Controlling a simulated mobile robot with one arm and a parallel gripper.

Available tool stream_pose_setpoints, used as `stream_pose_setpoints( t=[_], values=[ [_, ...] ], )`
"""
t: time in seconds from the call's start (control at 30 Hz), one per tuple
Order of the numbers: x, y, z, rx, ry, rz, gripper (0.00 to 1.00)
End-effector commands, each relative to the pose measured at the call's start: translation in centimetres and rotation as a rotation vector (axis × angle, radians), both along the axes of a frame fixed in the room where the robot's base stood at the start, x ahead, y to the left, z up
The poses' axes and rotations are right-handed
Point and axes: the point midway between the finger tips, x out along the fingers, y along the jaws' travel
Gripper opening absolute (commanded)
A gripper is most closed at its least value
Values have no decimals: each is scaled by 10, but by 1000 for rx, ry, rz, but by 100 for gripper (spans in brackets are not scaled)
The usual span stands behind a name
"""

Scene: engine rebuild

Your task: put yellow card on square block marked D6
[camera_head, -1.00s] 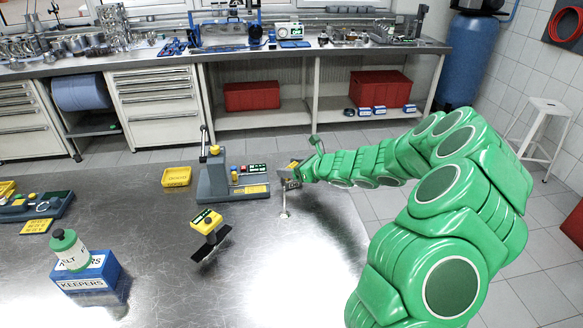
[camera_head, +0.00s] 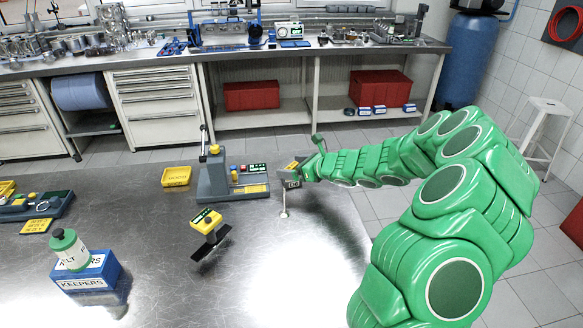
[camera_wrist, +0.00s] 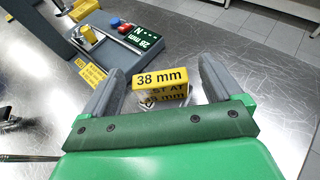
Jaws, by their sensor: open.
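My gripper (camera_wrist: 160,85) is open, its two grey fingers either side of a yellow block (camera_wrist: 160,79) marked "38 mm", with a gap on each side. In the head view my gripper (camera_head: 292,182) is at the right of the table, above a pale stalk with a round foot (camera_head: 284,213). A flat yellow card (camera_head: 36,226) with small print lies at the left of the table. Another yellow label (camera_wrist: 93,72) lies on the grey device's base in the wrist view. I cannot read a D6 mark on anything, so the square block is not identified.
The grey device with a lever (camera_head: 215,175) stands left of my gripper. The front-middle table is clear.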

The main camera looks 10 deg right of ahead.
Motion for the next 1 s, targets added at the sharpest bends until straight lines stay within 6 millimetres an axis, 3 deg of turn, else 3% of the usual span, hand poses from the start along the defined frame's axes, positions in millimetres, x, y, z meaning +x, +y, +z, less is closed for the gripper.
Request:
stream_pose_setpoints(
  t=[0.63, 1.0],
  values=[
    [-51, -52, 31, 0, -2, -1, 93],
    [-72, -70, 41, 0, 1, 0, 93]
  ],
)
